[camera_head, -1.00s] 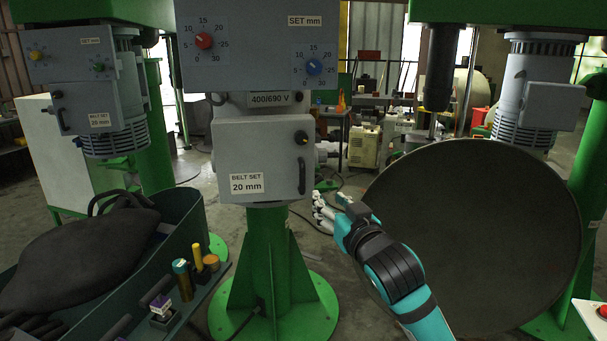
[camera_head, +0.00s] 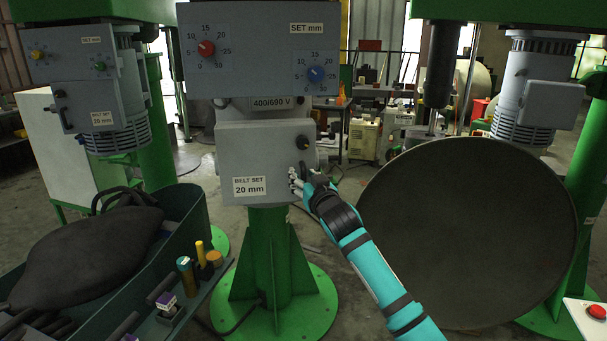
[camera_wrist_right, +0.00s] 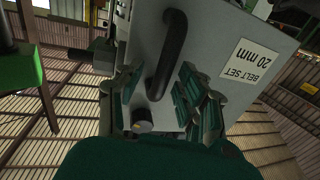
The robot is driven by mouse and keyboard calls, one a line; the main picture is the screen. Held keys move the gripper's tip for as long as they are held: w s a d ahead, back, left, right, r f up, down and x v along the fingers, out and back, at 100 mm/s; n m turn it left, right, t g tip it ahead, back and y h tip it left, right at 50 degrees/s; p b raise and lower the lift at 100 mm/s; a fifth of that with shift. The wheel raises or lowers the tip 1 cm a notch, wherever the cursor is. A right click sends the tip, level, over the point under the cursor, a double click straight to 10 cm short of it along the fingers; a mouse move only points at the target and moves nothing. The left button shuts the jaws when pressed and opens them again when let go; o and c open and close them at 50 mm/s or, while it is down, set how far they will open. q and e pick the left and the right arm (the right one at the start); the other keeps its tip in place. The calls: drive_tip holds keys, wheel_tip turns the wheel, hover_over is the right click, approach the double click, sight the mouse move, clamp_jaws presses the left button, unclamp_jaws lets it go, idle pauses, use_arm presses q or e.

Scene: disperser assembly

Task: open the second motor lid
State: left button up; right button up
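The grey motor lid (camera_head: 236,158) in the middle carries the label "BELT SET 20 mm" and a dark knob (camera_head: 303,141) near its upper right corner. It looks shut in the head view. My right gripper (camera_head: 300,183) is at its right side, in front of the black handle, and hides much of that handle. In the right wrist view the lid is upside down, with its curved handle (camera_wrist_right: 170,55) and knob (camera_wrist_right: 142,121). My right gripper's fingers (camera_wrist_right: 162,98) are spread on either side of the handle, apart from each other. My left gripper is not in view.
Above the lid is a panel with a red dial (camera_head: 206,48) and a blue dial (camera_head: 316,74). A large dark round disc (camera_head: 470,230) stands right of my right arm. A green bin (camera_head: 180,205) is at the left. Another lidded motor box (camera_head: 88,104) is further left.

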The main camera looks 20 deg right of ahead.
drive_tip(key=shift+w, duration=0.2)
drive_tip(key=shift+c, duration=0.5)
clamp_jaws()
